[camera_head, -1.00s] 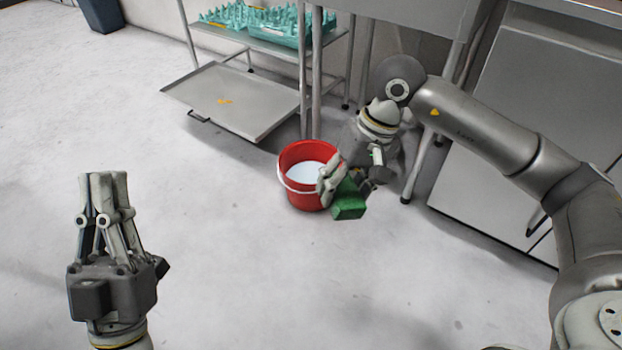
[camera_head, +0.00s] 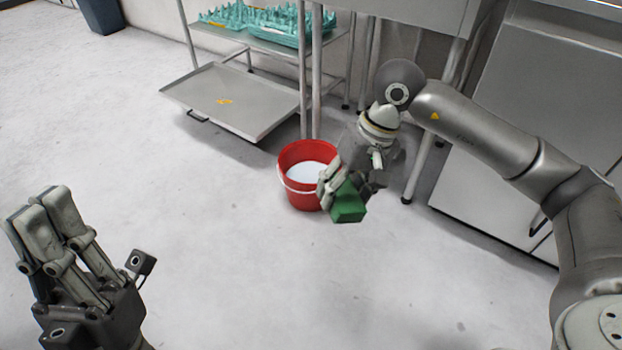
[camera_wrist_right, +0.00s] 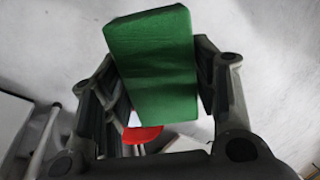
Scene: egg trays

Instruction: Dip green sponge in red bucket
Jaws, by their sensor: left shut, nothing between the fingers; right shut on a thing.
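The green sponge (camera_head: 348,205) is held in my right gripper (camera_head: 340,188), in front of the right side of the red bucket. In the right wrist view the sponge (camera_wrist_right: 152,65) sits between both fingers of my right gripper (camera_wrist_right: 160,85). The red bucket (camera_head: 296,197) stands upright on the floor with pale liquid inside and a white handle. A small part of the bucket (camera_wrist_right: 142,134) shows below the sponge in the wrist view. My left gripper (camera_head: 38,215) is shut and empty at the lower left, far from the bucket.
A metal rack (camera_head: 262,42) with teal egg trays (camera_head: 270,25) stands behind the bucket, with a low shelf (camera_head: 235,100) sticking out. A steel cabinet (camera_head: 500,130) is at the right. A dark bin (camera_head: 102,14) is at top left. The floor between is clear.

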